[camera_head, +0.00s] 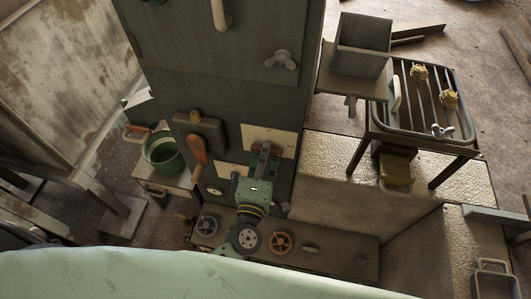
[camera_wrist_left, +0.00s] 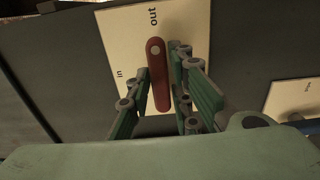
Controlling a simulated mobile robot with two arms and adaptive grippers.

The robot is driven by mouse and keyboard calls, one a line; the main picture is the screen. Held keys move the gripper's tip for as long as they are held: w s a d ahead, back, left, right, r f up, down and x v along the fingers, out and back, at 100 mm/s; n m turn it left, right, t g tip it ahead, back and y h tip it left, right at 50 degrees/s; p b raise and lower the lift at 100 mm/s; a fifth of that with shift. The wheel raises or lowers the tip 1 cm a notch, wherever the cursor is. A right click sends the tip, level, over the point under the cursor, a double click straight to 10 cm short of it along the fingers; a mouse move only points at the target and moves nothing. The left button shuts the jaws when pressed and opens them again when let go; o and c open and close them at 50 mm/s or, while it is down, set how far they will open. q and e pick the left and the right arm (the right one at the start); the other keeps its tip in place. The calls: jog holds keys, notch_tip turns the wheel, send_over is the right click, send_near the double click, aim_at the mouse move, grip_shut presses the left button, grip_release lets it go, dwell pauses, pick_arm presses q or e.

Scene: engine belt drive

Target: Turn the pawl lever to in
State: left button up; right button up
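The pawl lever is a dark red bar (camera_wrist_left: 160,90) with a round grey pin at its upper end in the left wrist view. It is mounted on a cream plate (camera_wrist_left: 117,37) marked "out" at the top and "in" at the left. In the head view this plate (camera_head: 287,139) is on the dark upright panel, with the lever mostly hidden by my gripper. My left gripper (camera_wrist_left: 162,62) is at the plate, one finger on each side of the lever, with narrow gaps showing. It also shows in the head view (camera_head: 264,152). My right gripper is not in view.
An orange-brown handle (camera_head: 199,151) is on the panel left of my gripper. A green bucket (camera_head: 163,155) stands further left. Two handwheels, one grey (camera_head: 206,225) and one orange (camera_head: 280,243), are below. A rack (camera_head: 425,133) stands at the right.

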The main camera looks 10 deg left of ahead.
pick_arm(q)
grip_shut()
jog(key=shift+f, duration=0.1)
jog(key=n+b, duration=0.8)
jog(key=n, duration=0.9)
jog(key=shift+f+n+b, duration=0.1)
jog(key=shift+n+b, duration=0.25)
jog(key=shift+n, duration=0.05)
dwell(0.5)
jog(key=o, duration=0.5)
grip_release()
